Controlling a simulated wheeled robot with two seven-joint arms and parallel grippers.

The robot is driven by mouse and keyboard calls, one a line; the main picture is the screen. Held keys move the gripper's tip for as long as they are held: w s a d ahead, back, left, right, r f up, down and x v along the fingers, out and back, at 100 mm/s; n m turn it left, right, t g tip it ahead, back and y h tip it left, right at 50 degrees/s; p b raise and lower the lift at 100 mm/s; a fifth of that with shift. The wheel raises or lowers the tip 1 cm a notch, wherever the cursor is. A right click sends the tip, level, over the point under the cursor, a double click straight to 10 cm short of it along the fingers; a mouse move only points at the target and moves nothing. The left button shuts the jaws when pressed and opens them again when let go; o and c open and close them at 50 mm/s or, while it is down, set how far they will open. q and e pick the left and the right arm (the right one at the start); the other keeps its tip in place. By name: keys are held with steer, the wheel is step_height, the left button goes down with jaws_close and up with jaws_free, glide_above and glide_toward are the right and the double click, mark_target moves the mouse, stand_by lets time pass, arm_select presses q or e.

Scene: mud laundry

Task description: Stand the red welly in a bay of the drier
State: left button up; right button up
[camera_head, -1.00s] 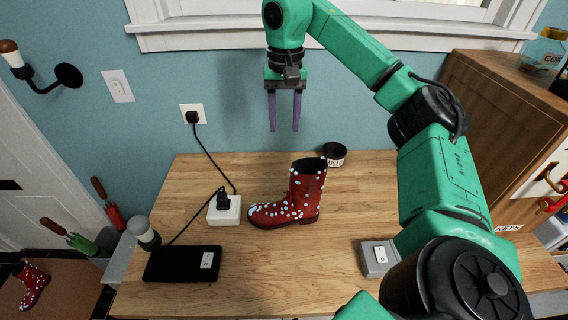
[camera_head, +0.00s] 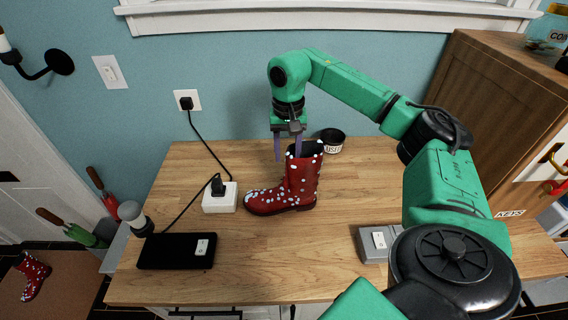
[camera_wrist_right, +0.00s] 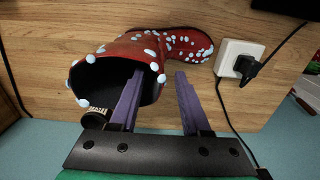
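The red welly (camera_head: 288,188) with white spots stands upright on the wooden worktop (camera_head: 255,260), its toe to the left. It also shows in the right wrist view (camera_wrist_right: 170,45), with its dark opening facing the camera. My right gripper (camera_head: 288,148) is open at the top of the boot shaft. In the right wrist view its fingers (camera_wrist_right: 163,102) are apart: one overlaps the boot's opening, the other is outside the shaft. Whether they touch the boot I cannot tell. My left gripper is not in view. I cannot make out a drier with bays for certain.
A black flat box (camera_head: 165,252) with a white switch lies front left, near a white socket block (camera_head: 219,200). A black tin (camera_head: 332,140) stands behind the boot. A grey switch box (camera_head: 373,244) is at right. Another spotted red boot (camera_head: 36,278) is at lower left.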

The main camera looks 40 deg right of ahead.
jaws_close()
steer(key=shift+w+r, duration=0.1)
stand_by(1.2)
